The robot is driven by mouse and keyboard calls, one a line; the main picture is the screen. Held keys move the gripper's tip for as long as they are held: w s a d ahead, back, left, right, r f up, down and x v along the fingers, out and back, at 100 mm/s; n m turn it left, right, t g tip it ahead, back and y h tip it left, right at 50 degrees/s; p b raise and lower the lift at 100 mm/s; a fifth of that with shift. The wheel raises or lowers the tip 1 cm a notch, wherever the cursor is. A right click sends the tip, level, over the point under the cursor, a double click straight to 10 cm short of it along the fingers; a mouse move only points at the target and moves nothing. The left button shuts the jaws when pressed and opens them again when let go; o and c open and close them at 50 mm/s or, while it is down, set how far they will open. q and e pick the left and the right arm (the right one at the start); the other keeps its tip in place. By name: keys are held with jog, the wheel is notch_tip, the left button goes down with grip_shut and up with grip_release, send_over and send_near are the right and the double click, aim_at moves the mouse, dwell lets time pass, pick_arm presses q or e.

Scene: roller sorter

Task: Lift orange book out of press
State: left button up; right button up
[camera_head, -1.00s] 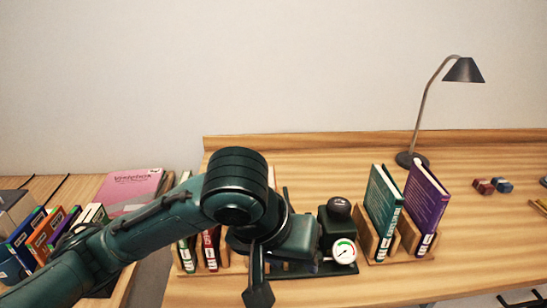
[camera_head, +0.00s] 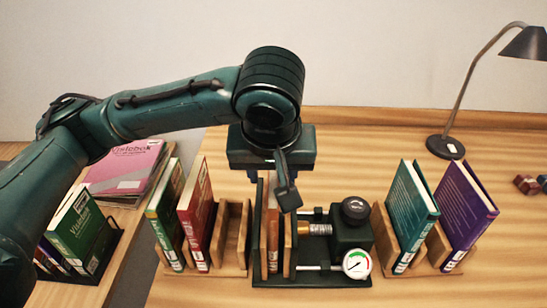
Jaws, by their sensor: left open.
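The orange book (camera_head: 272,236) stands upright in the press, between its wooden plates. The press (camera_head: 312,281) has a black base, a black knob, screw rods and a round white gauge. My left gripper (camera_head: 279,178) hangs above the book, pointing down, and is open with nothing in it. Its dark fingers show on either side, near the book's top. I cannot tell whether a finger touches the book. My right gripper is not in view.
A wooden rack (camera_head: 236,239) left of the press holds a green book (camera_head: 165,220) and a red book (camera_head: 196,222). To the right, another rack holds a teal book (camera_head: 412,215) and a purple book (camera_head: 464,212). A lamp (camera_head: 446,146) stands behind; table beyond the press is clear.

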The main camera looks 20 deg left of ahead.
aim_at(276, 183)
pick_arm(q)
jog(key=x, duration=0.6)
jog(key=shift+x, duration=0.8)
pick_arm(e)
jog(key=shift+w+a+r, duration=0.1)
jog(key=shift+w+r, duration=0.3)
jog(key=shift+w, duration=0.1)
pick_arm(q)
jog(key=shift+w, duration=0.1)
jog(key=c, duration=0.6)
grip_shut()
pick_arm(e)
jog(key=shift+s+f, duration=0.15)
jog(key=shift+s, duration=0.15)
pick_arm(q)
jog(key=shift+d+r, duration=0.1)
jog(key=shift+r, duration=0.05)
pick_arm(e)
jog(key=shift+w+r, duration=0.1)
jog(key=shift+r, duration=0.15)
pick_arm(q)
jog(key=shift+d+r+p, duration=0.15)
jog(key=shift+p, duration=0.35)
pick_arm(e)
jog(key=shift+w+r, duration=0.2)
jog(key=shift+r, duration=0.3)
